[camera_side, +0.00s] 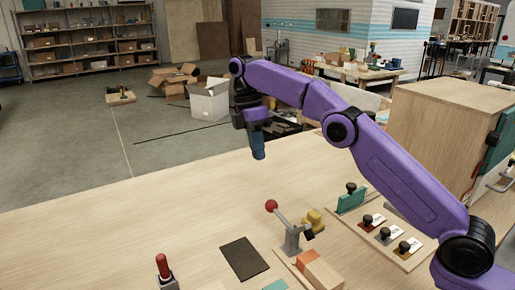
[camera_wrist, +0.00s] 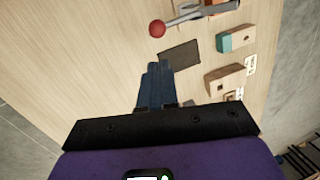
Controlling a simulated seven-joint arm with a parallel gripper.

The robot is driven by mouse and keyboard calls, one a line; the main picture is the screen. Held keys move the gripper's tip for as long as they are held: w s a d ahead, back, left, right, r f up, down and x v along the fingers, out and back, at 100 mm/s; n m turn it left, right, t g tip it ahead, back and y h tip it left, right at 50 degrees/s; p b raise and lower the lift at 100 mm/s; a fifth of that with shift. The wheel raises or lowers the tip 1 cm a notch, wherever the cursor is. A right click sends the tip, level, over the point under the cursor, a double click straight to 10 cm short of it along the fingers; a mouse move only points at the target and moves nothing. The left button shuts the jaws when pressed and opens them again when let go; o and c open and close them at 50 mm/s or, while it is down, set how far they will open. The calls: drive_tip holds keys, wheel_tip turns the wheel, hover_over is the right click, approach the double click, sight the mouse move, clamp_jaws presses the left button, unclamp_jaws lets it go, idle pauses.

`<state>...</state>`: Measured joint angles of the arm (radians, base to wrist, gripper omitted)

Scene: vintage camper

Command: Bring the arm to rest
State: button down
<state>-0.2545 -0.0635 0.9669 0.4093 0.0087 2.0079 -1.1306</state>
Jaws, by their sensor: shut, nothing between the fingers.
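My purple arm reaches from the lower right of the side view over the wooden table (camera_side: 150,210). My gripper (camera_side: 258,153) hangs at its end, pointing down above the far part of the table. In the wrist view its blue fingers (camera_wrist: 158,72) lie together, shut with nothing between them. It touches no object that I can see.
A lever with a red ball (camera_side: 271,205), a dark mat (camera_side: 243,258), a red-handled tool (camera_side: 163,267), wooden blocks (camera_side: 318,272) and a board with several black-knobbed stamps (camera_side: 385,233) stand on the table. A wooden cabinet (camera_side: 440,135) is at right. The table's left is clear.

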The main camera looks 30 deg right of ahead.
idle(0.5)
drive_tip(key=s+m+t, duration=0.2)
drive_tip(key=s, duration=1.6)
drive_tip(key=s+d+f, duration=0.2)
drive_tip(key=s+d, duration=0.2)
drive_tip(key=s, duration=0.3)
drive_tip(key=s+d+f+m, duration=0.1)
drive_tip(key=s+d+f, duration=0.2)
drive_tip(key=s, duration=0.5)
drive_tip(key=s+d+f+m+y, duration=0.1)
drive_tip(key=s+d+f, duration=0.1)
drive_tip(key=s+d, duration=0.3)
drive_tip(key=s, duration=0.2)
drive_tip(key=shift+s+d+f+t, duration=0.35)
drive_tip(key=shift+s+d+t, duration=0.05)
